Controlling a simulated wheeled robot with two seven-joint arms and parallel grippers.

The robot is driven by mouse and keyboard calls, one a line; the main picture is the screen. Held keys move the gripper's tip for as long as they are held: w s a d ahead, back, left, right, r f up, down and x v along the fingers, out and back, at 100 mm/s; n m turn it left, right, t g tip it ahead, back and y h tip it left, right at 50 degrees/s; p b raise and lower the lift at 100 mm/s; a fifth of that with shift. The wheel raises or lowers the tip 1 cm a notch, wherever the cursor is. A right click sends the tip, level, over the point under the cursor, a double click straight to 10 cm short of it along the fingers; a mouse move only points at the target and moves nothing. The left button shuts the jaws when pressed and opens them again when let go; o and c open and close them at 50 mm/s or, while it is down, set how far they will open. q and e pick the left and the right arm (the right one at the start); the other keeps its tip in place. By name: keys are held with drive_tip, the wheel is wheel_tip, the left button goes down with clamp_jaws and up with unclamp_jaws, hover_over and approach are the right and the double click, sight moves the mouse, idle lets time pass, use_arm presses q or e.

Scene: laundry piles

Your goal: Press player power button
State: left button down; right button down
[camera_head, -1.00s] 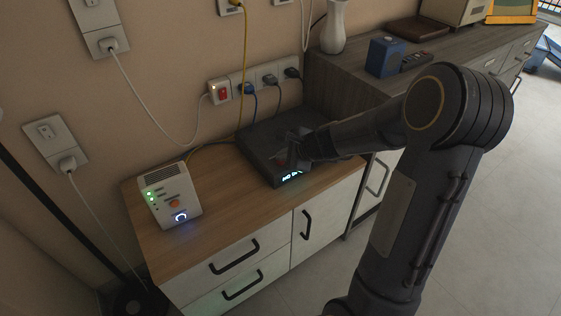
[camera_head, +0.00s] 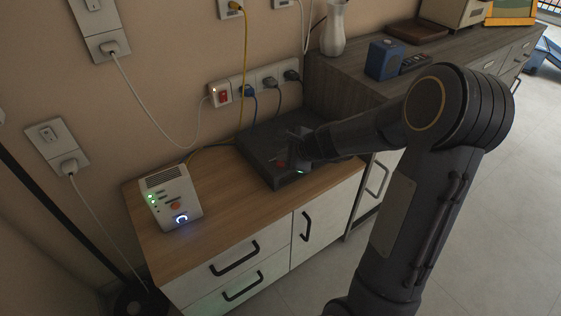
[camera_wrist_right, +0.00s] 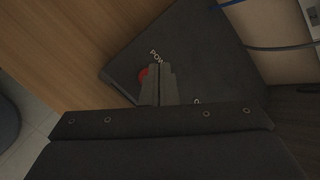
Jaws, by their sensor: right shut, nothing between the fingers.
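The player (camera_head: 262,143) is a flat black box on the wooden cabinet top. Its red round button (camera_head: 281,163) shows on top near the front edge. In the right wrist view the red button (camera_wrist_right: 143,74) shows beside white lettering, partly covered by the fingers. My right gripper (camera_head: 298,158) is shut and empty, just beside the button over the player's front part. In the right wrist view its fingertips (camera_wrist_right: 158,69) are together; I cannot tell whether they touch the player. A small green glow shows at the player's front. My left gripper is not in view.
A white device (camera_head: 171,197) with lit green lights and an orange button stands left on the cabinet (camera_head: 225,232). A power strip (camera_head: 256,82) with plugs and cables is behind the player. A vase (camera_head: 333,30) and blue box (camera_head: 384,59) stand on the grey cabinet.

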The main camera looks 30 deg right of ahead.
sight(284, 166)
wheel_tip(284, 166, up, 6)
drive_tip(key=p, duration=0.5)
drive_tip(key=shift+p, duration=0.35)
idle(0.9)
